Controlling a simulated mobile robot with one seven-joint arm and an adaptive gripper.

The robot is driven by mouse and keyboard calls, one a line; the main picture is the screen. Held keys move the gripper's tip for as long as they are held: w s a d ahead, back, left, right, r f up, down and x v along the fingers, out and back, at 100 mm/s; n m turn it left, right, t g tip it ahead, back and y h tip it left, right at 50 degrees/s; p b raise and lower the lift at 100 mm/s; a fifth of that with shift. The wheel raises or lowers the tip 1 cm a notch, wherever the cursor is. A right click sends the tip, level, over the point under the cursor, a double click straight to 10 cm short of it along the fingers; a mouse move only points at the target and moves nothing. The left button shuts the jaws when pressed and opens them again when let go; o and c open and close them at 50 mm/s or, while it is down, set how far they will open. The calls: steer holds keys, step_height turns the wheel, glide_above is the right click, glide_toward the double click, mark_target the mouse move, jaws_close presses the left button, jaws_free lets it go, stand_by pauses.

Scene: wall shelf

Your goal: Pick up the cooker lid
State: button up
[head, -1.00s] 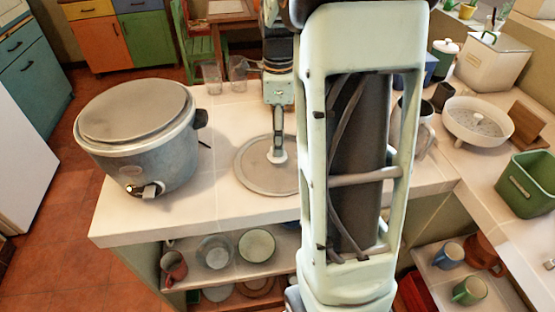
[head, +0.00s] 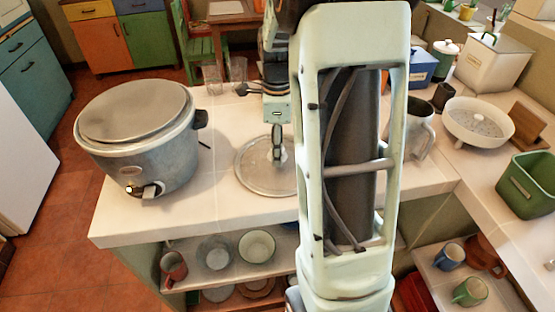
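The cooker lid (head: 256,177) is a round, flat, glassy disc with a pale rim and a small white knob. It lies on the white counter, right of the cooker (head: 150,150), and my arm hides its right part. The cooker is a grey pot with a flat grey top and a small front control. My gripper (head: 278,155) points down over the lid, with its fingertips at the knob. The fingers show nearly edge-on, so I cannot tell whether they are open or closed on it.
Two clear glasses (head: 212,77) stand behind the lid. On the right are a grey pitcher (head: 413,135), a white bowl (head: 476,122) and a green bin (head: 527,185). Bowls and mugs fill the shelf below. The counter's front strip (head: 215,213) is clear.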

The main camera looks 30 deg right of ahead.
steer(key=shift+s+f, duration=0.1)
steer(key=shift+f, duration=0.1)
jaws_close()
steer(key=shift+s, duration=0.1)
